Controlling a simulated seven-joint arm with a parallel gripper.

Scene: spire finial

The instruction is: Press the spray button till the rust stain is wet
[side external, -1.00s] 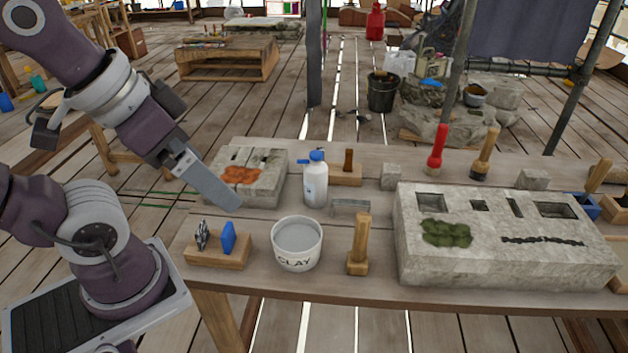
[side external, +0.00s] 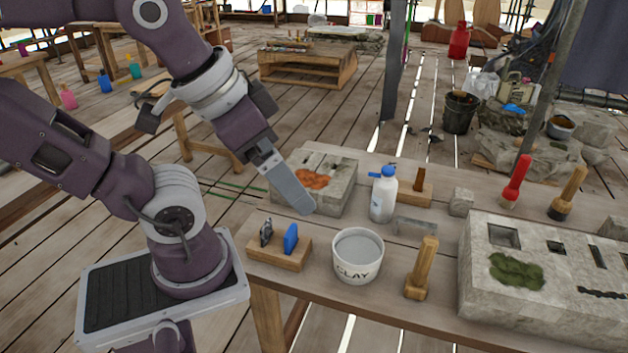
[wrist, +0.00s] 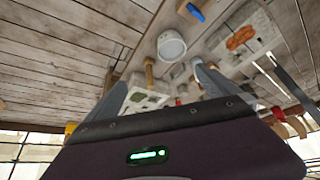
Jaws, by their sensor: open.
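The spray bottle (side external: 383,198) is white with a blue spray head (side external: 382,172) and stands upright on the table. The orange rust stain (side external: 313,179) lies on top of a grey stone block (side external: 338,199) to its left; I cannot tell whether it is wet. It also shows in the wrist view (wrist: 240,38). My gripper (side external: 308,209) is above the table, in front of the stained block and left of the bottle, apart from the bottle. In the wrist view my gripper (wrist: 158,75) has its fingers spread, with nothing held between them. The bottle is not clear there.
A white clay bucket (side external: 358,262) stands in front of the bottle. A wooden holder (side external: 279,252) with a blue block is at the table's left. A wooden-handled tool (side external: 421,268) stands right of the bucket. A larger mossy stone block (side external: 545,270) fills the right.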

